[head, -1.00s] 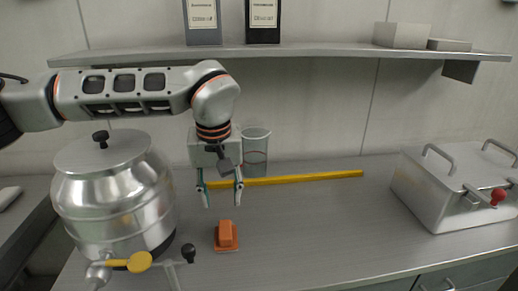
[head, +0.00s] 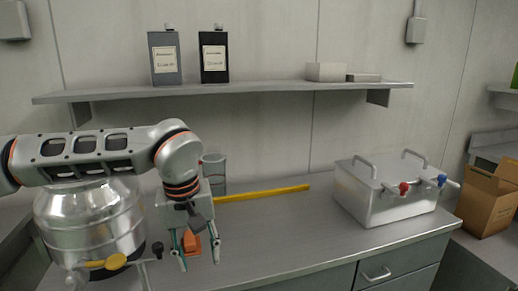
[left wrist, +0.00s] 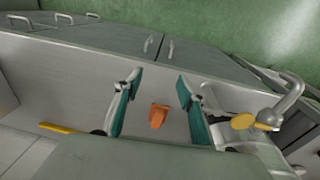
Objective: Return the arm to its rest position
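My left arm (head: 95,155) reaches in from the left in the head view. Its left gripper (head: 200,265) points down over the worktop, with its two fingers apart and nothing between the tips. An orange block-like thing (head: 192,246) stands on the worktop behind the fingers, partly hidden by them. In the left wrist view the open left gripper (left wrist: 158,112) shows teal finger pads, and the orange thing (left wrist: 158,117) lies beyond them, untouched. My right gripper is in neither view.
A steel tank (head: 90,225) with a yellow-handled tap (head: 116,261) stands close to my left arm. A glass beaker (head: 214,175) and a yellow bar (head: 265,193) are behind the gripper. A lidded steel box (head: 385,195) stands right; the worktop between is clear. A shelf (head: 240,91) runs above.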

